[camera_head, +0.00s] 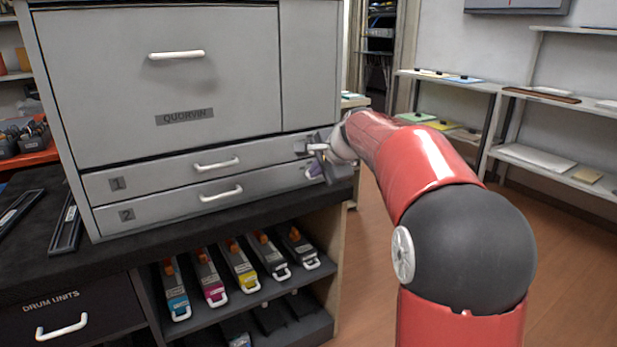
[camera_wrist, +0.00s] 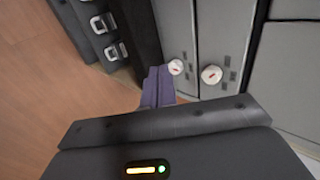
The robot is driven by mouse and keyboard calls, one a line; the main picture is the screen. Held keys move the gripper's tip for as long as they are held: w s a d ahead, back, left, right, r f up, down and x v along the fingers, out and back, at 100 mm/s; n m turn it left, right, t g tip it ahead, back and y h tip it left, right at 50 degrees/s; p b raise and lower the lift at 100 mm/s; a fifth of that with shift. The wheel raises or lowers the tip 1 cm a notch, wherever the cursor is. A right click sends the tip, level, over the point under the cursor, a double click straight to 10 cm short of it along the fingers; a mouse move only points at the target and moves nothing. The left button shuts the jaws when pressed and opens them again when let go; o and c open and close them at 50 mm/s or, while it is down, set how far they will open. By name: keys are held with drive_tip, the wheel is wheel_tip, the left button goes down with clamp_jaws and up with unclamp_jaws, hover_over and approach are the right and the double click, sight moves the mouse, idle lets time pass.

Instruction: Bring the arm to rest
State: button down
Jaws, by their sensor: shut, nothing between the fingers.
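My red arm reaches forward from the lower right in the head view, bent at a large black joint. My gripper (camera_head: 316,170) is beside the right end of the grey printer's two numbered drawers (camera_head: 210,178). Its purple fingers show in the wrist view (camera_wrist: 158,88), shut together with nothing between them. The fingertips point toward the cabinet below the printer. I cannot tell whether the gripper touches the printer.
The printer stands on a dark counter (camera_head: 40,240). Several toner cartridges (camera_head: 240,265) with coloured labels and white handles sit on a shelf underneath. Wall shelves (camera_head: 540,160) stand at the right. Brown floor (camera_head: 570,250) lies open to the right of the arm.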

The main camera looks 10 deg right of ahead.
drive_tip(key=s+a+f+n+g+h, duration=0.2)
drive_tip(key=s+n, duration=0.6)
drive_tip(key=s, duration=1.5)
drive_tip(key=s+f+n+g+h, duration=0.1)
drive_tip(key=s+f+n, duration=0.5)
drive_tip(key=s, duration=0.9)
wheel_tip(320, 180, down, 3)
drive_tip(key=shift+s+a, duration=0.15)
drive_tip(key=shift+a, duration=0.2)
